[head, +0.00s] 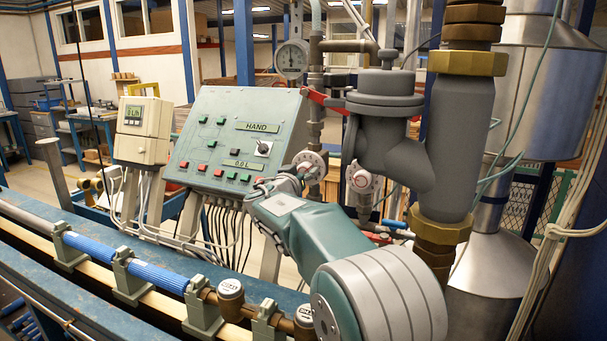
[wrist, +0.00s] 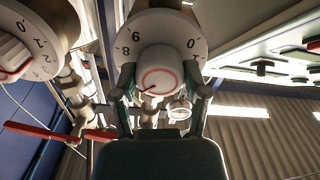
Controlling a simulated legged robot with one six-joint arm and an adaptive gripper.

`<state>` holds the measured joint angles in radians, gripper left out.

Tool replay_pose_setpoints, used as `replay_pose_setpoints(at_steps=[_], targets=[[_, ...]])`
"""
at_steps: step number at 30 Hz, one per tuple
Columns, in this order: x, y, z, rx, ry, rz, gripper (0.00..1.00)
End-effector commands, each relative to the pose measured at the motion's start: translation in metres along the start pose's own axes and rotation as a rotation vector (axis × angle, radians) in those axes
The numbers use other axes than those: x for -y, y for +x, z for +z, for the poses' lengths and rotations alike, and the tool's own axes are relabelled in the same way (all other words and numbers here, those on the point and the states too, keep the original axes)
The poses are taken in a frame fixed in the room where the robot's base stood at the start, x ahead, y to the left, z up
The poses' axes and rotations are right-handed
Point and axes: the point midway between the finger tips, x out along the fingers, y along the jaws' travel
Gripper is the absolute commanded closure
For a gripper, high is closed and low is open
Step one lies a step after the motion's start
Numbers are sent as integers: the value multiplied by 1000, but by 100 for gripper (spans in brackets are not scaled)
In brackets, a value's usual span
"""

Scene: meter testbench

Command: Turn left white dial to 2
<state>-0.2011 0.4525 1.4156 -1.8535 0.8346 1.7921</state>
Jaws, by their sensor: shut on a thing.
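The left white dial (head: 309,165) is on the pipework just right of the green control panel. In the wrist view the left white dial (wrist: 180,28) fills the top middle, with a printed digit scale and a red-ringed knob (wrist: 160,72). A short red mark on the knob points to the lower left. The digit it lines up with is hidden. My gripper (wrist: 161,84) has one finger on each side of the knob and is shut on it. In the head view my gripper (head: 284,182) reaches the dial from the front, its fingers partly hidden by my arm.
A second white dial (head: 362,180) is close beside, also in the wrist view (wrist: 28,48). A red lever handle (wrist: 60,133) lies near it. The control panel (head: 232,140), a gauge (head: 292,59) and a grey valve body (head: 385,125) surround the spot closely.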

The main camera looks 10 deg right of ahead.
Motion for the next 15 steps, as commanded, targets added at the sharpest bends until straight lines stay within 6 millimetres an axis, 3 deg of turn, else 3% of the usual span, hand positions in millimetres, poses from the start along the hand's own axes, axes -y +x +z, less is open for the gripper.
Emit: replay_pose_setpoints(at_steps=[15], targets=[[3,0,1,0,-413,-7,89]])
